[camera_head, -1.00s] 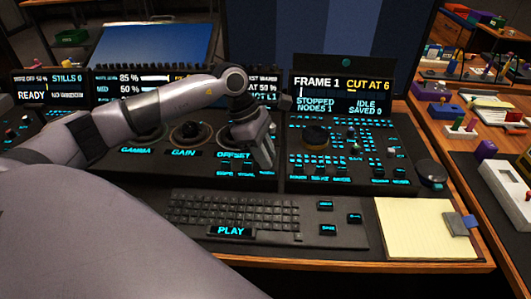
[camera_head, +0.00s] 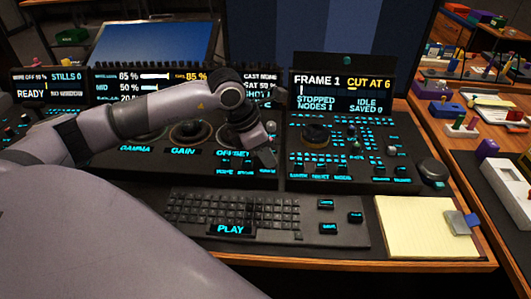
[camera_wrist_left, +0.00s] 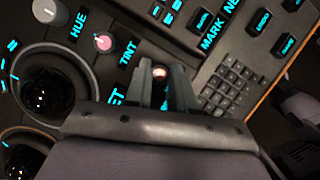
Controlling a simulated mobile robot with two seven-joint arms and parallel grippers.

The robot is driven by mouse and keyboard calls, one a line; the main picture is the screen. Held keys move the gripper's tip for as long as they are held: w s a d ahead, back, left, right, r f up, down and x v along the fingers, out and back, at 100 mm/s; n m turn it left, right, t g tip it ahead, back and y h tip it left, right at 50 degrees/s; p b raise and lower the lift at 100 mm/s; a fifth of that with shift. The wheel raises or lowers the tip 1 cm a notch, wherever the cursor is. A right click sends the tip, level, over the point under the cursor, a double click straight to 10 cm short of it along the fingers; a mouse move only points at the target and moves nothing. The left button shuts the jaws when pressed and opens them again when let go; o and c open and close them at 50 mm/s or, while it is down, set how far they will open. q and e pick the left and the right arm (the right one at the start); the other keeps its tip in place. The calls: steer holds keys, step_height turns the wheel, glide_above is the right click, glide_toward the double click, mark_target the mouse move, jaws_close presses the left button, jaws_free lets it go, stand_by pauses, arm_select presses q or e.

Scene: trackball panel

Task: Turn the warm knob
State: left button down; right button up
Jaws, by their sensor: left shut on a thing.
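My left gripper (camera_head: 267,157) is down at the right side of the trackball panel (camera_head: 180,160), by the OFFSET label. In the left wrist view my left gripper (camera_wrist_left: 160,82) is closed around a small round knob (camera_wrist_left: 160,72) with a pale top, one finger on each side. This stands where the warm knob could be, but I can read no WARM label there; my fingers and palm hide the area around it. A knob with a pink top (camera_wrist_left: 103,42) by TINT and a white knob (camera_wrist_left: 46,10) by HUE stand apart from the gripper. My right gripper is in no view.
A keyboard (camera_head: 240,213) with a PLAY key lies in front of the panel. A second button panel (camera_head: 350,165) stands right of my gripper. Black trackballs (camera_wrist_left: 45,90) are close to my left wrist. A yellow notepad (camera_head: 415,225) lies at the right.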

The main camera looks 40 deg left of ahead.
arm_select(q)
steer(key=shift+n, duration=0.4)
steer(key=c, duration=1)
jaws_free()
steer(key=shift+o, duration=0.2)
steer(key=shift+r, duration=0.15)
steer(key=v, duration=0.7)
steer(key=shift+s+d, duration=0.1)
